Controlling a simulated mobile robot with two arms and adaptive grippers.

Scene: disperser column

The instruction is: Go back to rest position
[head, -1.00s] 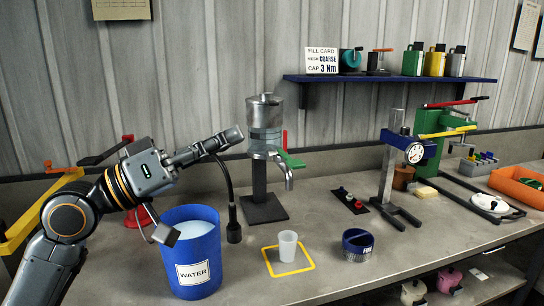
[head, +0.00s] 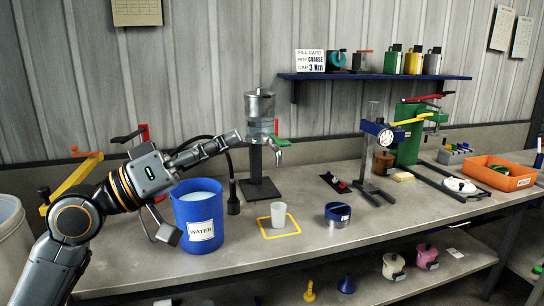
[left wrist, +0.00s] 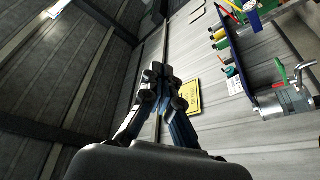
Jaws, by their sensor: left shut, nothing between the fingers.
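My left gripper (head: 230,138) is raised above the bench at left, its fingers shut with nothing between them. It points right, in front of the steel disperser column (head: 259,105) in the picture. In the left wrist view the closed fingers (left wrist: 161,78) show against the wall, with the column (left wrist: 287,104) at the right edge. The blue water bucket (head: 199,232) stands below the gripper. My right gripper is not in view.
A blue wall shelf (head: 375,77) holds several canisters and the fill card (head: 310,61). The gauge press (head: 377,128), a dark blue ring (head: 338,214) and an orange tray (head: 505,181) are on the bench. A pale bin (head: 12,240) stands at far left.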

